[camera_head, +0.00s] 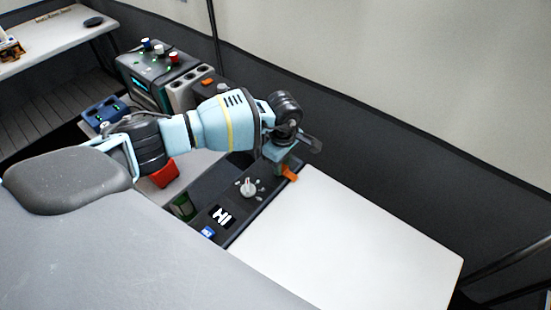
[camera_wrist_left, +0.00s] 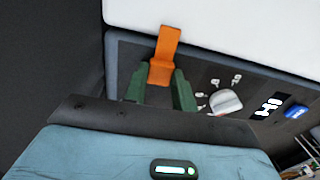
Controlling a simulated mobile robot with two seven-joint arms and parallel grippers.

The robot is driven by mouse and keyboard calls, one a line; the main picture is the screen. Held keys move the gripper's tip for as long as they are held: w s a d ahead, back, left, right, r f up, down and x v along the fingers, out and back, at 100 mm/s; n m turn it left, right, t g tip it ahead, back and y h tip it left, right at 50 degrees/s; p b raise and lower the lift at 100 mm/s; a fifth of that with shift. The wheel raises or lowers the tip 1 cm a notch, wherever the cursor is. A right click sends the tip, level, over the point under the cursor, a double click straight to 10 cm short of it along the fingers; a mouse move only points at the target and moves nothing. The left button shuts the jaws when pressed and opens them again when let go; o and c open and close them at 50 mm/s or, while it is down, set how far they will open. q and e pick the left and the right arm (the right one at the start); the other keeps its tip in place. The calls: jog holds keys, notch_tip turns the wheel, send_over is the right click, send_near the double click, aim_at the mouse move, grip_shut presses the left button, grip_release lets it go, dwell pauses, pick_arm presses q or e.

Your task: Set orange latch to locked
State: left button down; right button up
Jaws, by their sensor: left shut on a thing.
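The orange latch (camera_head: 290,174) is at the far end of a dark control panel (camera_head: 232,207), against the edge of a white flat lid (camera_head: 345,240). In the left wrist view the orange latch (camera_wrist_left: 166,48) runs from the panel up over the lid's edge. My left gripper (camera_head: 284,163) is over the latch from above. In the left wrist view the green fingers of my left gripper (camera_wrist_left: 160,82) sit on both sides of the latch's lower part, shut on it. The latch's base is partly hidden between the fingers. My right gripper is not in view.
The panel has a pale knob (camera_head: 249,188), a small display (camera_head: 221,217) and a blue button (camera_head: 208,232). A red object (camera_head: 163,174) and a machine with coloured knobs (camera_head: 155,70) are to the left. A dark wall (camera_head: 400,165) runs behind the lid.

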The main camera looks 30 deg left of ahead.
aim_at(285, 170)
pick_arm(q)
jog(key=shift+d, duration=0.55)
jog(key=c, duration=1.1)
grip_release()
jog(key=shift+s+d, duration=0.1)
jog(key=shift+r, duration=0.2)
notch_tip(285, 170, up, 8)
jog(key=shift+f, duration=0.25)
jog(key=shift+f, duration=0.1)
